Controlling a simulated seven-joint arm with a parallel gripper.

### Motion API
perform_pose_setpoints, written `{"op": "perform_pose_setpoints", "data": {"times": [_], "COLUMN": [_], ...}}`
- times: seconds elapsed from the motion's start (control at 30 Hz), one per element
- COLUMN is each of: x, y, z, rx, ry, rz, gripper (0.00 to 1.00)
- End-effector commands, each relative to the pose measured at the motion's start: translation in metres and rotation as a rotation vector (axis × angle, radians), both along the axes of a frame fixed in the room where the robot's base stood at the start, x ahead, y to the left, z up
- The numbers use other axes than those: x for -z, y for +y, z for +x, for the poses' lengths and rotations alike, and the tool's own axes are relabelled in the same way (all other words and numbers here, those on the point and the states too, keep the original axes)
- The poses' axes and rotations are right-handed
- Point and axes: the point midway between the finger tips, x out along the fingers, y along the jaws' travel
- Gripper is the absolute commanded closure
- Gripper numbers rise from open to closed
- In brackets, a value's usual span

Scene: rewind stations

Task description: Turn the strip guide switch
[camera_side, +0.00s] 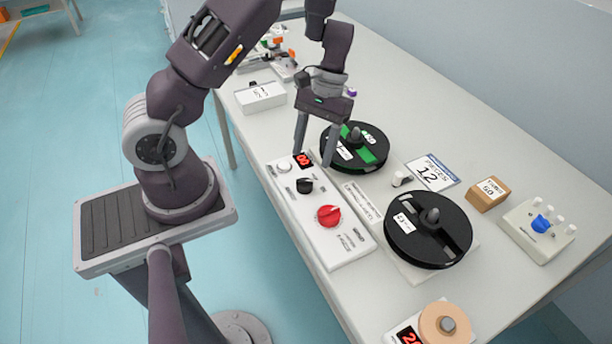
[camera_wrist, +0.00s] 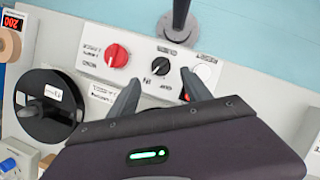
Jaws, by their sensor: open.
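A white control panel (camera_side: 350,249) lies along the table's near edge. It carries a black knob (camera_side: 305,186), a larger red knob (camera_side: 328,215), a red-digit display (camera_side: 302,160) and a white round button (camera_side: 284,167). The black knob seems to be the guide switch; its small lettering is upside down and hard to read in the wrist view. My gripper (camera_side: 312,157) points down over the panel, open and empty. In the wrist view, the black knob (camera_wrist: 160,66) shows between my fingertips (camera_wrist: 160,79), apart from both. My right finger partly hides the display (camera_wrist: 185,95).
A black reel with green (camera_side: 372,147) stands close behind my gripper. Another black reel (camera_side: 405,238) is to the right. A small cardboard box (camera_side: 489,194) and a white block with a blue knob (camera_side: 550,240) stand farther right. A tan roll (camera_side: 430,325) is at the front.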

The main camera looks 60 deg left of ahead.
Motion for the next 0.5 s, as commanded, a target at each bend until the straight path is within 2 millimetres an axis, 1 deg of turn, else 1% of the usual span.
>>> {"op": "perform_pose_setpoints", "data": {"times": [0.07, 0.3, 0.4, 0.5], "x": [0.010, 0.052, 0.063, 0.067], "y": [0.000, -0.009, -0.011, -0.012], "z": [-0.003, -0.019, -0.023, -0.024], "rx": [-0.004, -0.004, -0.002, -0.002], "ry": [0.010, 0.010, 0.008, 0.006], "rz": [0.002, 0.002, 0.002, 0.003], "gripper": [0.43, 0.43, 0.43, 0.43]}}
